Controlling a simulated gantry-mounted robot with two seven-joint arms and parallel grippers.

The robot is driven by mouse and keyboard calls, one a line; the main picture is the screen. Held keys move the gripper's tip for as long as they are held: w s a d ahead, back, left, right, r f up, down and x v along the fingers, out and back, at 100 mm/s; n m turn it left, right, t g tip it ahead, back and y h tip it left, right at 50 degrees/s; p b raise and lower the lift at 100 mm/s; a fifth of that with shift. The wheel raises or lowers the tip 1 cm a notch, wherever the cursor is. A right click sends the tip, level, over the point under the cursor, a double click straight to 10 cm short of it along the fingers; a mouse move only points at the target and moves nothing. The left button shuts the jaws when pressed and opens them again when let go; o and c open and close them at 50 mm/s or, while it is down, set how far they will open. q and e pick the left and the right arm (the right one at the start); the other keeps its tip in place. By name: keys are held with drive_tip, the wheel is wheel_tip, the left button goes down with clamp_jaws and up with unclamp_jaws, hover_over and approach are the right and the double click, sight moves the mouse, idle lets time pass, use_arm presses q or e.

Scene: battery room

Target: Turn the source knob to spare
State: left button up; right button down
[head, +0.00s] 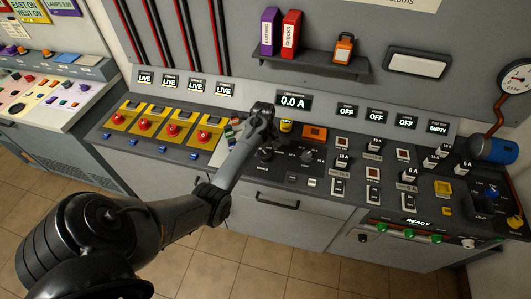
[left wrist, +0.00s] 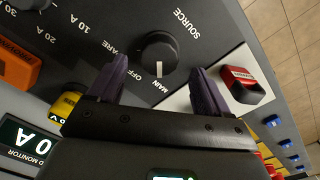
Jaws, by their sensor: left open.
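The source knob (left wrist: 158,48) is a round black dial with a white pointer mark. In the left wrist view the two dark purple fingers of my left gripper (left wrist: 158,70) are apart, one on each side of the knob's line, and nothing is between them. Contact with the knob cannot be made out. My right gripper is out of view.

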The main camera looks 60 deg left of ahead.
sight(265, 154)
use_arm(q)
drive_tip(key=shift+f, duration=1.7)
drive_tip(key=c, duration=1)
drive_tip(key=shift+c, duration=0.2)
